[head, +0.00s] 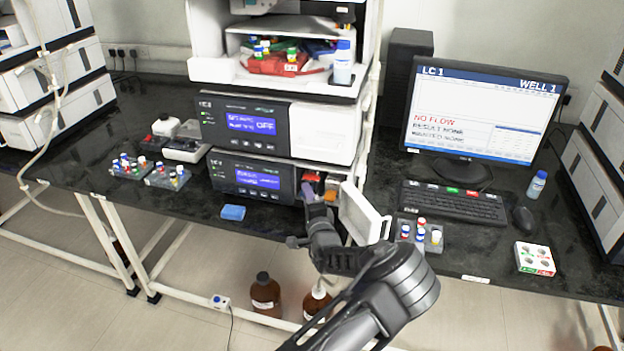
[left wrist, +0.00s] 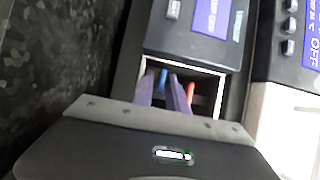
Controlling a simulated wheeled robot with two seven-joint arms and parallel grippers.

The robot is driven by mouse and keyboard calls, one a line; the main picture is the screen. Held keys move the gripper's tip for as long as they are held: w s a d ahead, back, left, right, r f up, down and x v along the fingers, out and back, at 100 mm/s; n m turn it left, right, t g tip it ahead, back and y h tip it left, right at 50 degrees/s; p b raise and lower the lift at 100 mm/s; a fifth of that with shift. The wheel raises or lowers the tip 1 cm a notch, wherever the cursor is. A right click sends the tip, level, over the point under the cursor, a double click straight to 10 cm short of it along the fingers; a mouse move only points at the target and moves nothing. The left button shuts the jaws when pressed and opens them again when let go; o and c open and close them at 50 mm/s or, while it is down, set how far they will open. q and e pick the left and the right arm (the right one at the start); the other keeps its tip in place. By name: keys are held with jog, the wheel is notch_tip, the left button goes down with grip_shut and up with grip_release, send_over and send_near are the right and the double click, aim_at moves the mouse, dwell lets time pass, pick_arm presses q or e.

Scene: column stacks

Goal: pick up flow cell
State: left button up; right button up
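My left gripper (head: 312,192) reaches into the open front compartment of the lower instrument module (head: 252,178). In the left wrist view its two purple fingers (left wrist: 163,95) stand apart inside the compartment (left wrist: 208,80). A blue piece (left wrist: 163,77) shows in the gap between the fingers, and I see no clear contact with it. A red-orange piece (left wrist: 191,94) is just right of the fingers. I cannot tell for sure which piece is the flow cell. My right gripper is not in view.
The compartment's white door (head: 364,214) hangs open close to the right of my left arm. Vial racks (head: 421,236) (head: 168,178), a blue block (head: 233,212), a keyboard (head: 455,204) and a small box (head: 535,259) rest on the dark bench. Brown bottles (head: 265,296) stand below.

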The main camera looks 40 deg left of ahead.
pick_arm(q)
jog(key=shift+c, duration=0.6)
grip_shut()
dwell(0.8)
